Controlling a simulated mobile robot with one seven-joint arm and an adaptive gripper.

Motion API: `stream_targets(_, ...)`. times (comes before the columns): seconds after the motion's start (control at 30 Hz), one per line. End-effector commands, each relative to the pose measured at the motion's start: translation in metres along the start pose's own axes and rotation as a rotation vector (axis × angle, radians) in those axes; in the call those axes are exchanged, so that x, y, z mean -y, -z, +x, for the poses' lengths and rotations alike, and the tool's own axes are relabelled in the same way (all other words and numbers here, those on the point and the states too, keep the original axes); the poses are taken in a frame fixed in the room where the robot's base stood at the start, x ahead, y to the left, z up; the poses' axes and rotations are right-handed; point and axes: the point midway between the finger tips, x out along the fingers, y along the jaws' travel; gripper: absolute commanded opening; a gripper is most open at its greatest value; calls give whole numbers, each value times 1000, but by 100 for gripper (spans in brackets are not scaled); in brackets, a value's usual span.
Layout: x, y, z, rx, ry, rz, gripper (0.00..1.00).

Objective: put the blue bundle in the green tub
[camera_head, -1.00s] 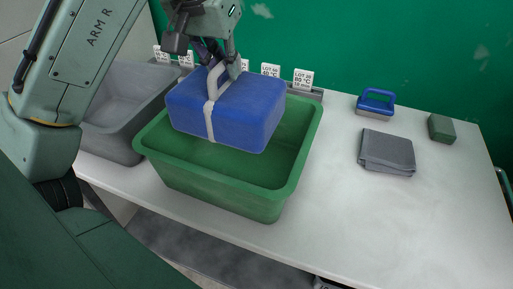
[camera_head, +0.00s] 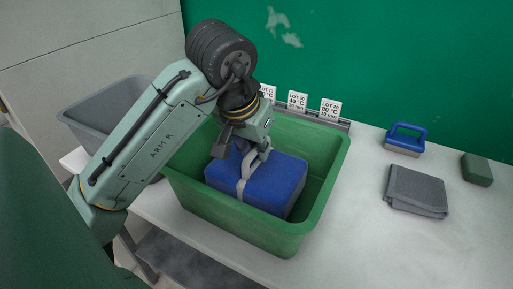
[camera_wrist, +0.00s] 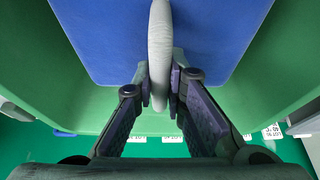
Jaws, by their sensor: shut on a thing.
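The blue bundle (camera_head: 275,184) has a pale strap around it with a raised loop handle (camera_head: 247,168). It sits down inside the green tub (camera_head: 329,190), its top below the rim. I cannot tell whether it rests on the tub floor. My gripper (camera_head: 255,150) is over the bundle and shut on the loop. In the wrist view the fingers (camera_wrist: 163,84) pinch the grey loop from both sides, with the blue bundle (camera_wrist: 110,35) beyond and the green tub walls around it.
A grey tub (camera_head: 98,112) stands at the left, partly behind my arm. A folded grey cloth (camera_head: 417,190), a blue-handled brush (camera_head: 406,139) and a green block (camera_head: 477,169) lie on the right. Lot cards (camera_head: 298,101) stand along the back rail. The table's right front is clear.

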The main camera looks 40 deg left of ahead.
Motion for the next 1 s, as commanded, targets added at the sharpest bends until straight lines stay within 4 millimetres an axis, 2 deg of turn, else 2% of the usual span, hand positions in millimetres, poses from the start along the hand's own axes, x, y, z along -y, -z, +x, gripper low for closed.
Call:
stream_targets(0.37,0,-2,5,-4,0,1,0)
stream_targets(0.4,0,-2,5,-1,-1,1,13)
stream_targets(0.67,0,-2,5,-1,0,1,30)
stream_targets(1.0,0,-1,3,-1,1,0,32)
